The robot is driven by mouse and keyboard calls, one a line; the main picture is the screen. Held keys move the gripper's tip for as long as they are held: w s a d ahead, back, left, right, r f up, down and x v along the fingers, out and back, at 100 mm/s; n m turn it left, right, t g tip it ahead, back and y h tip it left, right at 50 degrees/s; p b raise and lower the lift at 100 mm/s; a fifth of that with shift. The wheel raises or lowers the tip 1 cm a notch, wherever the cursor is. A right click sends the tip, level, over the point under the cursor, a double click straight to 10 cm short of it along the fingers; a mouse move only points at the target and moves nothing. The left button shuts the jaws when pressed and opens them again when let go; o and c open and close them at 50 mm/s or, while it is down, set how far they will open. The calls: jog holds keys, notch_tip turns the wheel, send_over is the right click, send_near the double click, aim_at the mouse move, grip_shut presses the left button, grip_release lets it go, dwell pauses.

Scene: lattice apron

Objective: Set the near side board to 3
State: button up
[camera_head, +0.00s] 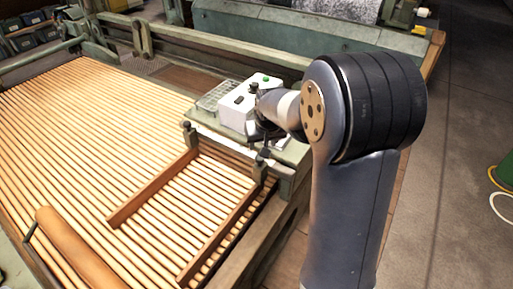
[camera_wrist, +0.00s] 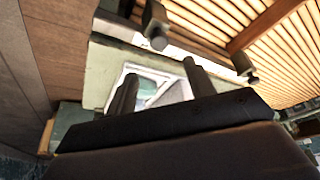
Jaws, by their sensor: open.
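Two brown side boards lie across the lattice apron's slats in the head view. The near side board (camera_head: 222,240) is the one closer to me; the far side board (camera_head: 152,188) is to its left. Each board runs up to a clamp with a dark knob: the near knob (camera_head: 260,157) and the far knob (camera_head: 187,126). In the wrist view I see one knob (camera_wrist: 155,27) at the top and another (camera_wrist: 243,64) to the right. A pale strip lies between the clamps; its marks are unreadable. My gripper (camera_wrist: 160,74) is open and empty above the green ledge, beside the strip.
A white box with a green button (camera_head: 250,100) stands on the green ledge, close to my gripper. A white-edged object (camera_wrist: 150,85) lies on the ledge below the fingers. A wooden roller (camera_head: 75,245) is at lower left. Open floor (camera_head: 460,160) is on the right.

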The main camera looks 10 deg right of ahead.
aim_at(260, 158)
jog(key=b+x, duration=0.1)
jog(key=x, duration=0.9)
jog(key=shift+s+f, duration=0.1)
jog(key=shift+f, duration=0.05)
grip_shut()
